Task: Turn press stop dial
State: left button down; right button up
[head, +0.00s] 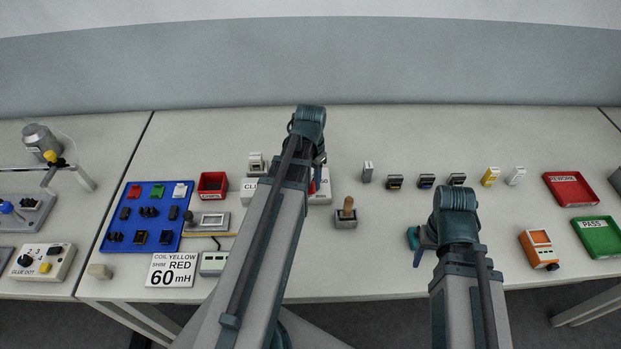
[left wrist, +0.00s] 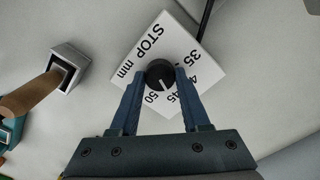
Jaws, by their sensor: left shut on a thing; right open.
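The stop dial is a white square plate (left wrist: 190,40) in the left wrist view. It is printed STOP mm with numbers 35 to 50, and a round black knob (left wrist: 159,73) stands at its middle. A pale mark on the knob points down, roughly between 45 and 50. My left gripper (left wrist: 160,78) is shut on the knob, one blue finger on each side. In the head view my left arm hides the dial and most of that gripper. My right gripper (head: 416,238) is open and empty above the front of the table, away from the dial.
A wooden handle in a grey socket (head: 347,212) stands right of my left arm; it also shows in the left wrist view (left wrist: 40,88). A blue board (head: 148,216), red bin (head: 212,184) and label card (head: 172,270) lie left. An orange device (head: 538,248) and trays lie right.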

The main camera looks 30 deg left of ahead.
dwell(0.3)
pick_arm(q)
jog(key=shift+c, duration=1.8)
grip_release()
jog(key=shift+r, duration=0.15)
pick_arm(e)
jog(key=shift+r, duration=0.15)
pick_arm(q)
notch_tip(320, 180, up, 14)
jog(key=p, duration=1.4)
jog(key=shift+f, duration=0.2)
pick_arm(e)
notch_tip(320, 180, up, 14)
jog(key=shift+f, duration=0.2)
pick_arm(q)
jog(key=shift+f, duration=0.1)
